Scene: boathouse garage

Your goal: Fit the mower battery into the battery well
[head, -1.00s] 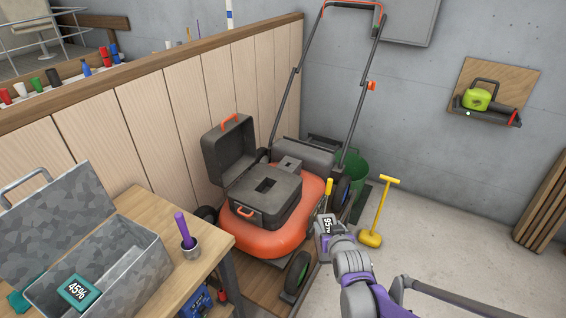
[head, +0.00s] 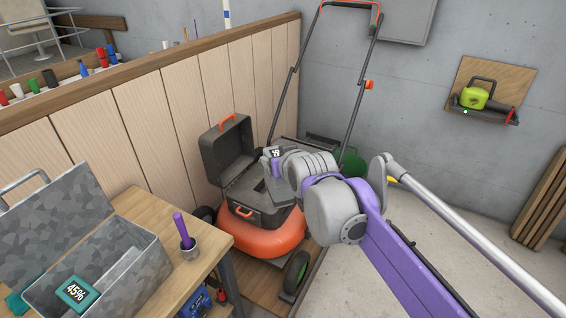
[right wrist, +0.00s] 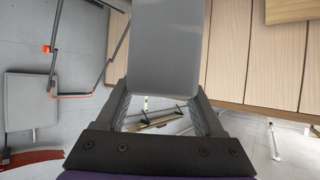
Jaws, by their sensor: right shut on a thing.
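The orange mower (head: 255,238) stands on the floor with the dark lid (head: 226,146) of its battery housing (head: 244,197) open. The battery well in that housing is largely hidden behind my right gripper (head: 277,168). That gripper is shut on the mower battery (head: 275,153), whose small display faces up over the housing. In the right wrist view the battery is a plain grey block (right wrist: 165,45) between the two fingers. I cannot tell whether it touches the housing. A teal battery marked 45% (head: 75,292) lies in the open grey metal box. My left gripper is not in view.
The metal box (head: 140,270) and a cup with a purple-handled tool (head: 187,243) stand on the wooden workbench (head: 212,236). The wood-panelled partition (head: 170,125) is close behind the mower. The mower's handle rises at the back. Floor at the right is open.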

